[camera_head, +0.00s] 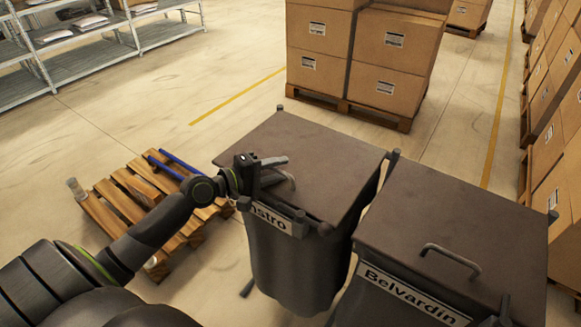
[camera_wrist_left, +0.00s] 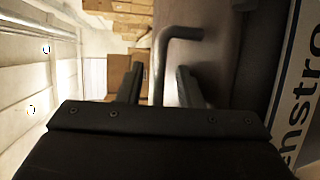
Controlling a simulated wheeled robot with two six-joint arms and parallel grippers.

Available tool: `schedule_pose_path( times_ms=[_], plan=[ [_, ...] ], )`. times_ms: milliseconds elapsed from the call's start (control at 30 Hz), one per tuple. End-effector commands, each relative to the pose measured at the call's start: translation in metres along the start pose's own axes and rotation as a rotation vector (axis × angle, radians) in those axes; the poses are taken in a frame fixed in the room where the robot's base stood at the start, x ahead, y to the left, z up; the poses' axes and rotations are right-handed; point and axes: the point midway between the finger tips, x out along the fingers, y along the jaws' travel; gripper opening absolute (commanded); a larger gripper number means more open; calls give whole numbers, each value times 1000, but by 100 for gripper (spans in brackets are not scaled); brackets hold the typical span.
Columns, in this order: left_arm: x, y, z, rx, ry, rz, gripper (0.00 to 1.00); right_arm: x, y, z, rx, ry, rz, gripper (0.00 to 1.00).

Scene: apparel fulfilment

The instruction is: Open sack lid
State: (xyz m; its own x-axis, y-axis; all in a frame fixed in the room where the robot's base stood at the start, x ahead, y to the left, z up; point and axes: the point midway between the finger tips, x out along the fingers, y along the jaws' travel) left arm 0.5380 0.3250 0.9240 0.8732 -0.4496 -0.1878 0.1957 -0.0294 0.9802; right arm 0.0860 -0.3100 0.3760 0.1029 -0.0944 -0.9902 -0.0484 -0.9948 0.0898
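Two dark sacks stand side by side, each with a flat brown-grey lid lying shut. The left sack (camera_head: 295,265) has a label partly hidden by my left gripper, ending in "nstro"; its lid (camera_head: 325,160) carries a bent bar handle (camera_head: 290,181). The right sack (camera_head: 375,305) is labelled "Belvardin", and its lid (camera_head: 450,225) has its own handle (camera_head: 450,255). My left gripper (camera_head: 264,168) is at the left lid's front-left part, beside the handle. In the left wrist view its fingers (camera_wrist_left: 160,85) are apart, with the handle (camera_wrist_left: 180,35) just ahead. My right gripper is not seen.
A wooden pallet (camera_head: 125,195) with blue bars lies on the floor at left, under my left arm. Boxes on a pallet (camera_head: 365,50) stand behind the sacks, and more boxes (camera_head: 555,140) line the right edge. Metal shelving (camera_head: 80,60) is at the far left. Open floor lies between.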

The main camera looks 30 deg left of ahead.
Motion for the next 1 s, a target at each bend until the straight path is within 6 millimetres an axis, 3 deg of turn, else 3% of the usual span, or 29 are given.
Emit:
schedule_pose_path(
  times_ms=[333,600,1000],
  plan=[
    [0,-1,0,0,0,0,32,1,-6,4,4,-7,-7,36],
    [0,-1,0,1,0,0,0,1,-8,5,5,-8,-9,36],
    [1,2,-1,-1,1,-4,0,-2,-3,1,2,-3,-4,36]
  ],
)
